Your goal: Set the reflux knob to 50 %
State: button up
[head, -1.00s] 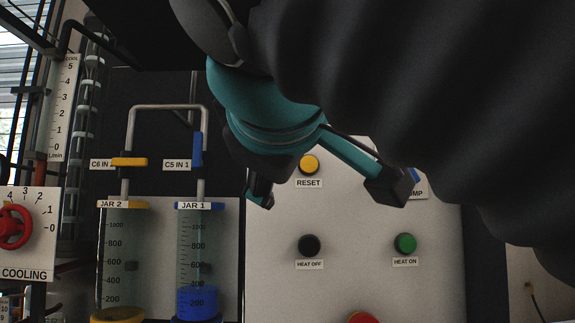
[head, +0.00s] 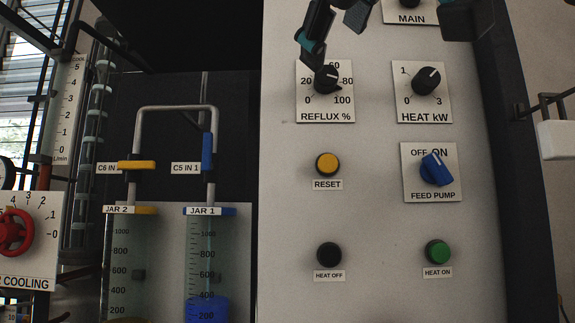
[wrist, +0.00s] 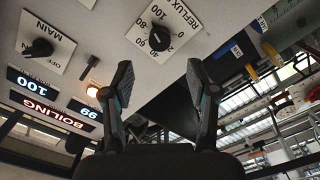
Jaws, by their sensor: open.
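The reflux knob (head: 326,78) is a black dial on a white plate labelled REFLUX %, at the top of the panel in the head view. A fingertip covers part of the plate's upper left. My gripper (head: 333,38) is open and empty, just above the knob in the picture. In the wrist view the open fingers (wrist: 160,78) stand apart with the reflux knob (wrist: 160,38) ahead between them. I see no contact with the knob.
The heat knob (head: 426,80) sits to the right of the reflux plate. Below are the yellow reset button (head: 327,163), blue feed pump knob (head: 436,170), black heat off button (head: 329,254) and green heat on button (head: 438,252). The main knob (wrist: 40,47) shows in the wrist view.

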aim_at(327, 75)
jog(key=shift+w+d, duration=0.2)
jog(key=shift+w, duration=4.15)
grip_shut()
